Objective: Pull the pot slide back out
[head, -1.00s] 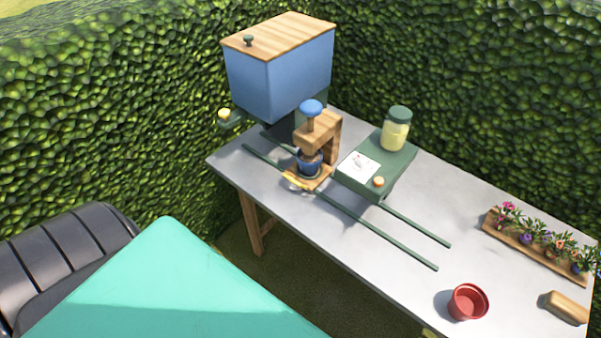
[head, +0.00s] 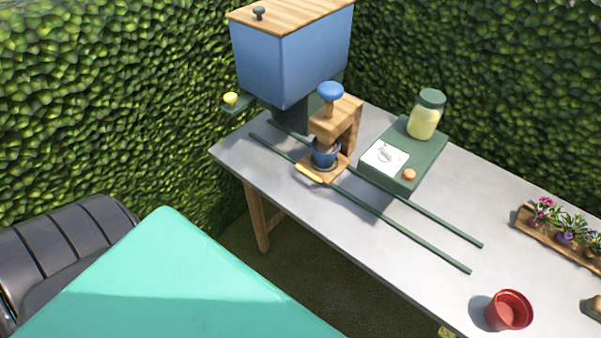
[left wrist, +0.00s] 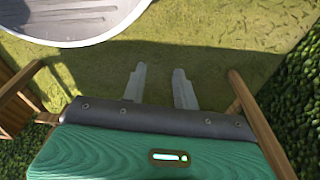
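The pot slide (head: 314,175) is a small wooden plate with a yellow front edge, low under a wooden press with a blue knob (head: 330,91). A blue pot (head: 325,154) with dark contents stands upright on it, directly under the press. The slide sits across two green rails (head: 405,227) on the grey table. My left gripper (left wrist: 160,75) shows only in the left wrist view, its two fingers apart with nothing between them, over grassy ground. It is away from the slide. My right gripper is in neither view.
A blue hopper (head: 290,60) stands behind the press. A green stand (head: 425,165) holds a yellow jar (head: 425,115), a white card and an orange knob. A red pot (head: 509,311) and a flower tray (head: 530,228) are at right. The table (head: 300,205) front is clear.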

